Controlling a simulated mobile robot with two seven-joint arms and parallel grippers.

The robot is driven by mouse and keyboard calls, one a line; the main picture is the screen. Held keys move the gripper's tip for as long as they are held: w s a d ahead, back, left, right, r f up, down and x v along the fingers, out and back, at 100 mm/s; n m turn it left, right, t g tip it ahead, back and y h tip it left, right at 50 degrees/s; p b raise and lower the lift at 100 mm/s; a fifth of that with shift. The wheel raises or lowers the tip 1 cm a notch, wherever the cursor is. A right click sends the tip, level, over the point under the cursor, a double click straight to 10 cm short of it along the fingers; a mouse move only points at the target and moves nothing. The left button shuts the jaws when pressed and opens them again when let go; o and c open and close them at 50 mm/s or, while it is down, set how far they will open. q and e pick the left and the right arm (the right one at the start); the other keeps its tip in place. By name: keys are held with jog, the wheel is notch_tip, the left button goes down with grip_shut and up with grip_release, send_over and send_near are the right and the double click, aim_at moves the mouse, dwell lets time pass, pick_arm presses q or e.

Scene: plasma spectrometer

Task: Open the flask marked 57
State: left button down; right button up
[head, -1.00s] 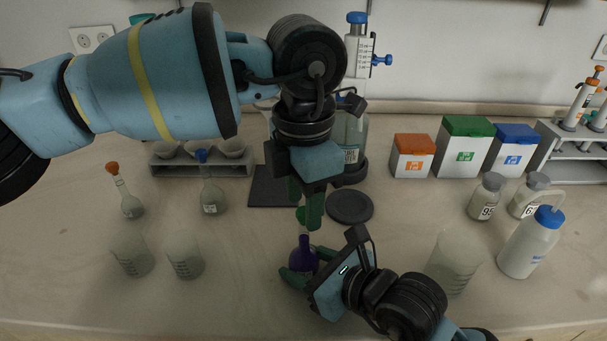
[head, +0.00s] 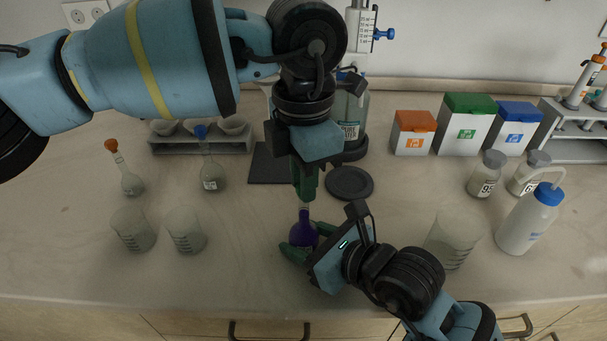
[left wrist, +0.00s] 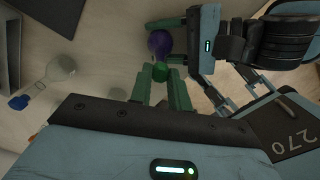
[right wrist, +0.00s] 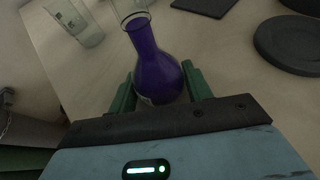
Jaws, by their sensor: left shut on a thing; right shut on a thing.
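A round flask with purple liquid (head: 303,236) stands at the front middle of the bench, and it also shows in the right wrist view (right wrist: 157,70). No number on it can be read. My right gripper (head: 307,242) is shut on its round body, one finger on each side. A green stopper (left wrist: 160,71) lies between the fingers of my left gripper (head: 305,196), which points down above the flask and is shut on it. In the head view the fingers hide the stopper. I cannot tell whether the stopper still sits in the neck.
Flasks with orange (head: 110,145) and blue (head: 201,132) stoppers and two beakers (head: 184,230) stand to the left. A dark round plate (head: 349,183) lies behind the flask. A beaker (head: 450,243), a wash bottle (head: 530,222) and two labelled bottles (head: 487,175) stand to the right.

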pick_arm(q)
jog(key=shift+r, duration=0.45)
dwell(0.5)
jog(key=shift+r, duration=0.7)
jog(key=shift+r, duration=0.15)
jog(key=shift+r, duration=1.9)
pick_arm(e)
jog(key=o, duration=1.4)
jog(key=shift+o, duration=0.2)
jog(key=v, duration=1.2)
jog(key=shift+a, duration=0.1)
